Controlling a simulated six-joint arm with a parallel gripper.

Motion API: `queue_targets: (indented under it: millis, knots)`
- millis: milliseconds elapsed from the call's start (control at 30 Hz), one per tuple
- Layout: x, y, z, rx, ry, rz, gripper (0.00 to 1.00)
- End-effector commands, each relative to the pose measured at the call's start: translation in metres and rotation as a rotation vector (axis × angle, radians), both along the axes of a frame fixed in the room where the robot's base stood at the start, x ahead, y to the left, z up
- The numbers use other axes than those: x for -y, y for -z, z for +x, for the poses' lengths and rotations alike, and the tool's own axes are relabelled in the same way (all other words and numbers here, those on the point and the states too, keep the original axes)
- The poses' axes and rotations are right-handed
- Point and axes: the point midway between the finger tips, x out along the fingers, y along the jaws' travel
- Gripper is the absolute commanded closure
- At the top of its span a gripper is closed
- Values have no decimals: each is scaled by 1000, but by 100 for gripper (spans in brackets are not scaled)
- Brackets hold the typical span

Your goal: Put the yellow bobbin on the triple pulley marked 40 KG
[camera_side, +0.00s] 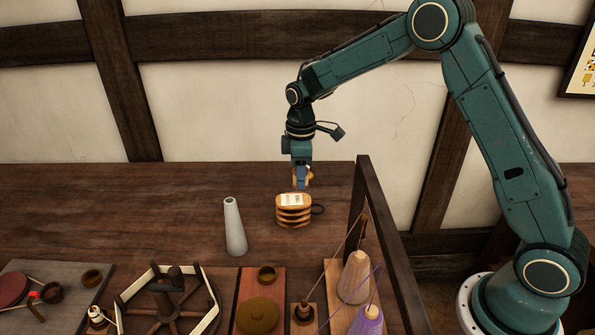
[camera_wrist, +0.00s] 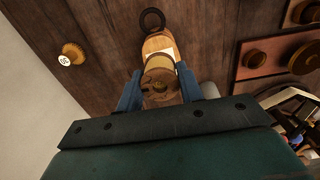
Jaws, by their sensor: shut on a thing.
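My gripper (camera_side: 301,185) points down and is shut on the yellow bobbin (camera_side: 308,177). In the wrist view the bobbin (camera_wrist: 161,88), tan-yellow with a brown wooden end, sits between the two blue fingers (camera_wrist: 160,90). The triple pulley (camera_side: 293,212), a stack of orange-brown wooden layers with a white label on top and a dark ring at its side, stands on the table right below the bobbin. The pulley (camera_wrist: 158,43) is partly hidden by the bobbin in the wrist view. The label's writing is too small to read. I cannot tell whether the bobbin touches the pulley.
A grey-white cone (camera_side: 235,228) stands left of the pulley. A dark wooden post frame (camera_side: 385,245) rises to the right. Thread cones (camera_side: 354,280), a reddish board (camera_side: 248,288) and a hexagonal reel (camera_side: 165,300) fill the front. A small round labelled piece (camera_wrist: 74,54) lies apart. The back-left table is clear.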

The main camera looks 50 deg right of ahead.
Motion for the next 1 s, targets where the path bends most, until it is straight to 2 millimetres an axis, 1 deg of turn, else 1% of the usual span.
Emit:
queue_targets:
  millis: [167, 333, 467, 933, 967, 1000]
  knots:
    - [0, 10, 0, -3, 0, 0, 85]
    - [0, 30, -1, -4, 0, 0, 85]
    - [0, 40, 0, -1, 0, 0, 85]
    - [0, 46, 0, 0, 0, 0, 85]
    - [0, 46, 0, 0, 0, 0, 61]
    - [0, 46, 0, 0, 0, 0, 53]
